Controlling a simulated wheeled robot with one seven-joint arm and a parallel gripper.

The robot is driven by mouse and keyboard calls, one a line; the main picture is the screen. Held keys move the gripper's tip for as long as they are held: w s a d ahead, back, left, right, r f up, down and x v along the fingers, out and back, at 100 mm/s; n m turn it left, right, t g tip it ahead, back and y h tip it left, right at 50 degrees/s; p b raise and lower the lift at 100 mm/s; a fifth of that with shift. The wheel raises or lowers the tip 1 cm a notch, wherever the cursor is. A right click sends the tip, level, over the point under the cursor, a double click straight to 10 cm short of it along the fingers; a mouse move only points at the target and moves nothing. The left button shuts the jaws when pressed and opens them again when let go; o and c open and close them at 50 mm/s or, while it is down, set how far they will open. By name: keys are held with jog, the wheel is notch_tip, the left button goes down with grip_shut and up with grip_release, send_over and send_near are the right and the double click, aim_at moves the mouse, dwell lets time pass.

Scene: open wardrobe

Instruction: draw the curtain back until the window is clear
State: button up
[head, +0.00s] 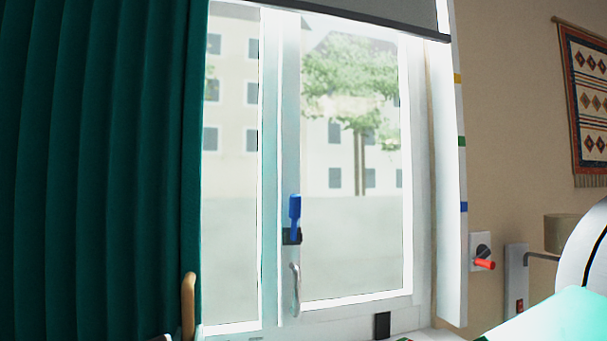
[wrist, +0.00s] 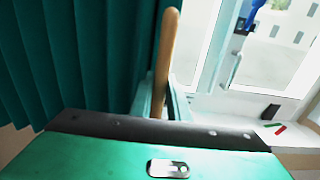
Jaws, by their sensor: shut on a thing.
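The dark green curtain (head: 95,170) hangs in folds over the left of the head view, and its free edge lies over the left part of the window (head: 350,240). The window's middle and right show clear glass. In the wrist view, my gripper (wrist: 162,98) is shut on the wand (wrist: 168,45), with the curtain (wrist: 85,50) just behind and to the left. The wand's lower end is hidden by my gripper's body.
A blue-topped handle (head: 294,208) and a metal pull (head: 295,288) stick out from the window frame. A rolled blind (head: 380,12) hangs above. On the right wall are a socket with a red plug (head: 484,264), a lamp (head: 563,232) and a woven hanging (head: 588,100).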

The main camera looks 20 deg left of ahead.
jog(key=shift+a+f, duration=0.1)
dwell(0.3)
jog(key=s+a, duration=0.4)
jog(key=a, duration=0.2)
jog(key=shift+a, duration=0.35)
dwell(0.3)
jog(key=shift+s, duration=0.1)
